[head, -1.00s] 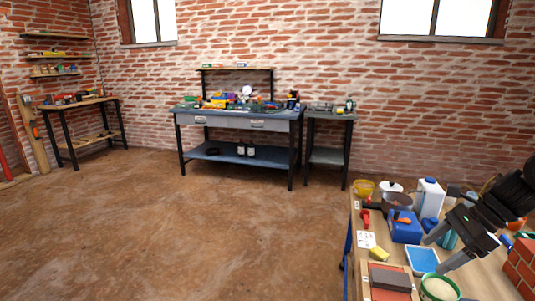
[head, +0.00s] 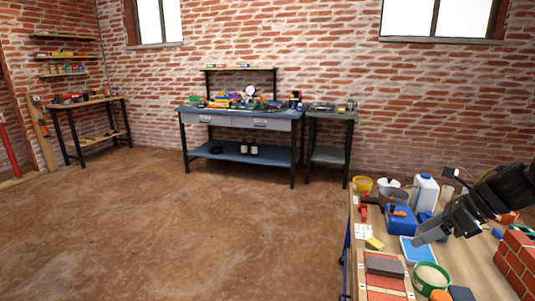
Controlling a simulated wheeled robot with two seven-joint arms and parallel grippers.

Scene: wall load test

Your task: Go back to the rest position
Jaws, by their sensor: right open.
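My right gripper (head: 428,234) hangs above the wooden table at the lower right, with its arm coming in from the right edge. Its jaws are open, seen nearly side-on, and nothing shows between them. Its fingertips overlap the blue tray (head: 408,250) in the picture, and a gap to the table cannot be judged exactly. My left gripper is not in view.
The near table holds a blue box (head: 400,221), a white canister (head: 425,193), a green tub (head: 431,277), a grey block (head: 385,266) and a small brick wall (head: 517,262). A blue workbench (head: 240,155) stands at the back. The floor at left is clear.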

